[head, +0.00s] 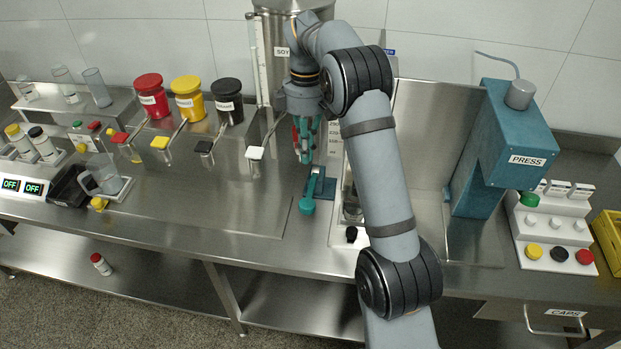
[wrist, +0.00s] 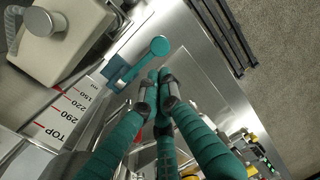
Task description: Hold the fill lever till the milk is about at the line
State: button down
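The teal fill lever (head: 308,205) has a round knob and stands on a blue-teal base at the counter's middle. It also shows in the wrist view (wrist: 159,46), just beyond my fingertips. My gripper (head: 305,158) points down above and behind the lever; its teal fingers meet at the tips (wrist: 158,76), with nothing seen between them. In the wrist view the tips look close to the knob but apart from it. A white scale plate (wrist: 62,108) has red lines marked 150, 220, 290 and TOP. I cannot make out any milk or its level.
A steel tank labelled SOY (head: 270,30) stands behind my arm. Red, yellow and black jars (head: 187,98) stand left. A blue press (head: 505,145) and a caps rack (head: 555,225) stand right. My arm hides part of the area right of the lever.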

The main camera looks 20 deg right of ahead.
aim_at(306, 202)
jog(key=shift+w+d+r, duration=0.1)
jog(key=shift+d+r, duration=0.05)
jog(key=shift+r, duration=0.05)
jog(key=f, duration=0.4)
jog(key=s+f, duration=0.1)
jog(key=f, duration=0.9)
jog(key=shift+s+a+p, duration=0.25)
jog(key=shift+s+p, duration=0.05)
jog(key=shift+p, duration=0.1)
jog(key=shift+a, duration=0.1)
